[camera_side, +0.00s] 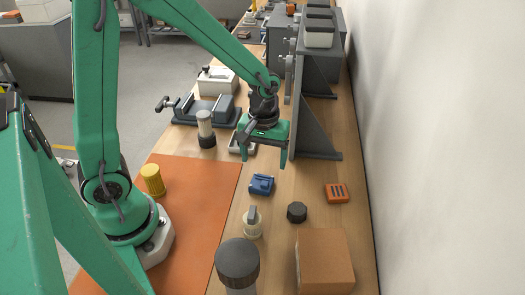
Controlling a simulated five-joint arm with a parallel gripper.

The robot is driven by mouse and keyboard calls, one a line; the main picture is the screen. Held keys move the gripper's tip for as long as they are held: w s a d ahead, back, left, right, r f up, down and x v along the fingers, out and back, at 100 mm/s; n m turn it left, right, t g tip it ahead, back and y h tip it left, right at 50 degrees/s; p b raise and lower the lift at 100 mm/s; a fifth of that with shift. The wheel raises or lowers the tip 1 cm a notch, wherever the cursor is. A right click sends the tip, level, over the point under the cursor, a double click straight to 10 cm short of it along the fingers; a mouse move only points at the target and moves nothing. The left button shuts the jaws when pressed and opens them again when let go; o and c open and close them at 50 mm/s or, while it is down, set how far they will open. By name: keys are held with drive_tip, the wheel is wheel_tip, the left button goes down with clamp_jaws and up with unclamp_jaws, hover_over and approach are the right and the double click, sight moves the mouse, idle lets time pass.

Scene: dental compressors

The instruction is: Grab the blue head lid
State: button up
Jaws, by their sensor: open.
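The blue head lid (261,185) is a small blue block lying on the wooden bench, just right of the orange mat's edge. My gripper (264,161) is green and hangs from the arm above the bench. Its two fingers point down, spread apart, with nothing seen between them. In the picture the fingertips are just above the blue lid, so the gripper is farther along the bench. The exact height of the fingertips over the bench is hard to tell. The lid is in full view.
An orange slotted block (336,193), a black knob (297,212), a cream knob (252,222), a cardboard box (324,258) and a dark-topped cylinder (238,264) stand nearby. A grey angle bracket (309,115) rises right of the gripper.

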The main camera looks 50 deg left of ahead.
sight(262, 178)
drive_tip(key=shift+f, duration=1.25)
drive_tip(key=shift+s+f, duration=0.15)
drive_tip(key=shift+f, duration=1.15)
drive_tip(key=shift+s+f, duration=0.15)
drive_tip(key=shift+f, duration=1.15)
drive_tip(key=c, duration=1.1)
drive_tip(key=shift+r, duration=0.15)
drive_tip(key=shift+c, duration=0.2)
